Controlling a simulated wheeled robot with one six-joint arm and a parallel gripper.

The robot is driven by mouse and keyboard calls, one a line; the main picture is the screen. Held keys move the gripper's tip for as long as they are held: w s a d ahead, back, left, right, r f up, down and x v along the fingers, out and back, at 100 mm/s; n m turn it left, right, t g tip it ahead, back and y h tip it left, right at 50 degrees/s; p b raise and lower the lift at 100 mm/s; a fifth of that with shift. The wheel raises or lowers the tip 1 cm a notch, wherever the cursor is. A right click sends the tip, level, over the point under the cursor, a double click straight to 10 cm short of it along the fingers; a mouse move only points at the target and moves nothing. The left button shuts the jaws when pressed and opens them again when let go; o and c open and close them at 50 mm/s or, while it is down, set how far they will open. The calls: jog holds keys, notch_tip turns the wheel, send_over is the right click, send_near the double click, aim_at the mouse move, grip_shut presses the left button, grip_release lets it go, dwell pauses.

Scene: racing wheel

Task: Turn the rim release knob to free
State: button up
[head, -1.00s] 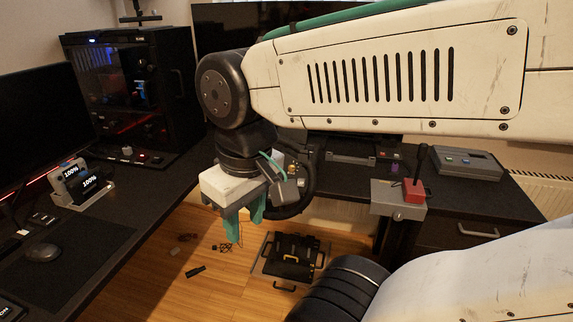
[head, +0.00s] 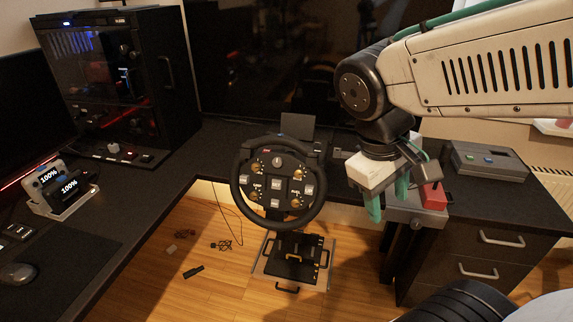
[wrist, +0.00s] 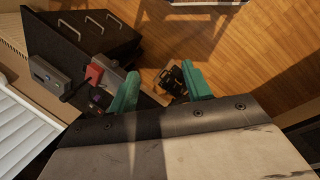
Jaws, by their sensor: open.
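The black racing wheel (head: 238,190) stands at the desk's inner edge in the head view, its round hub covered with several small buttons and knobs. A silver knob (head: 278,161) sits at the hub's upper middle; I cannot tell whether it is the rim release knob. No label naming that knob is readable. My gripper (head: 389,203) is right of the wheel, apart from it, pointing down beside the shifter mount. Its green fingers are apart and empty. In the wrist view my gripper (wrist: 160,88) is open above the floor, and the wheel does not show.
The grey bracket with a red shifter block (head: 433,196) is just behind and right of my gripper. A grey button box (head: 487,160) lies on the right desk. Pedals (head: 297,258) stand on the floor below the wheel. Drawers (head: 490,255) are at right.

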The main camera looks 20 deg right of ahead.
jog(key=w+d+f+n+h, duration=0.2)
jog(key=w+d+n+h, duration=0.3)
jog(key=w, duration=0.3)
jog(key=n+t+h, duration=0.3)
jog(key=n+t, duration=1.2)
jog(key=n, duration=0.4)
send_near(276, 164)
jog(key=x, duration=0.8)
jog(key=shift+w+d, duration=0.2)
jog(key=c, duration=1)
